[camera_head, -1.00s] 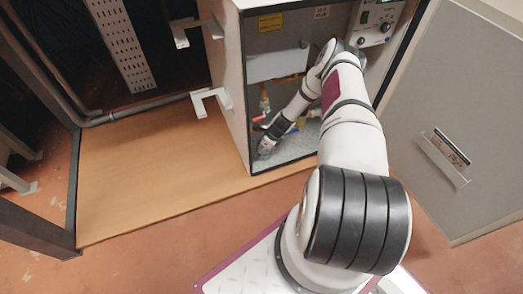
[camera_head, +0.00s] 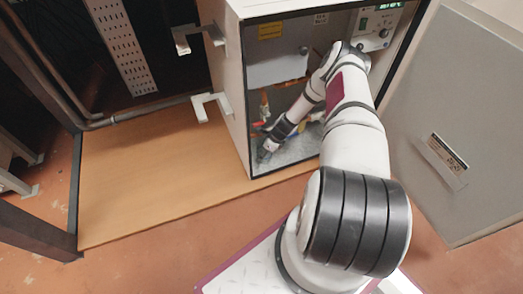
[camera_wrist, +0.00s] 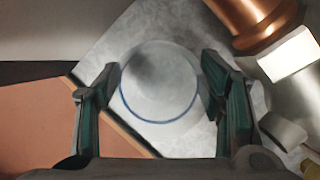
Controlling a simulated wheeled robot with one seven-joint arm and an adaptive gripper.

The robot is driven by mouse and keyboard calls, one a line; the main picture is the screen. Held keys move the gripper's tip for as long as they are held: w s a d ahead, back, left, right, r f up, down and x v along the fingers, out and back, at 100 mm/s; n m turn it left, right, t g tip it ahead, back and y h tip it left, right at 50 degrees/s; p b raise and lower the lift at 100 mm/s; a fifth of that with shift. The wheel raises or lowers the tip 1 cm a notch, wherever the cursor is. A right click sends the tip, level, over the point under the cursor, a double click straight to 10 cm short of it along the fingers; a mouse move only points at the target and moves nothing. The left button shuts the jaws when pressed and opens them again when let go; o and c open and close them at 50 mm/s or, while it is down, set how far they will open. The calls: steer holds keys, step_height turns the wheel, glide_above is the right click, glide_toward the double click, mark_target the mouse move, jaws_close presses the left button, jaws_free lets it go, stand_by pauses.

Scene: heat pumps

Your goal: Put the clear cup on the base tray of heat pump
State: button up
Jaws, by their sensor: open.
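The clear cup (camera_wrist: 160,85), round with a blue ring, shows in the wrist view between the two fingers of my gripper (camera_wrist: 157,97). The fingers are open, one on each side of the cup, with narrow gaps. The cup appears to stand on the grey base tray (camera_wrist: 110,45) of the heat pump, near its front edge; its contact with the tray is hidden. In the head view my gripper (camera_head: 267,151) is low inside the heat pump cabinet (camera_head: 240,90), at the front left of the tray; the cup cannot be made out there.
A copper pipe (camera_wrist: 250,18) with a white fitting (camera_wrist: 290,54) is close to the right finger. The cabinet's left wall stands beside my gripper. The open door (camera_head: 440,130) is on the right. A wooden board (camera_head: 150,170) lies left of the cabinet.

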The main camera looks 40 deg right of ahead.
steer(key=s+d+p, duration=0.1)
steer(key=s, duration=0.2)
steer(key=s+d+p, duration=0.1)
steer(key=s+d, duration=0.1)
steer(key=s, duration=0.1)
steer(key=s+d+p, duration=0.1)
steer(key=s+d, duration=0.1)
steer(key=s, duration=0.2)
steer(key=shift+d+f, duration=0.15)
steer(key=shift+d, duration=0.05)
steer(key=shift+s, duration=0.1)
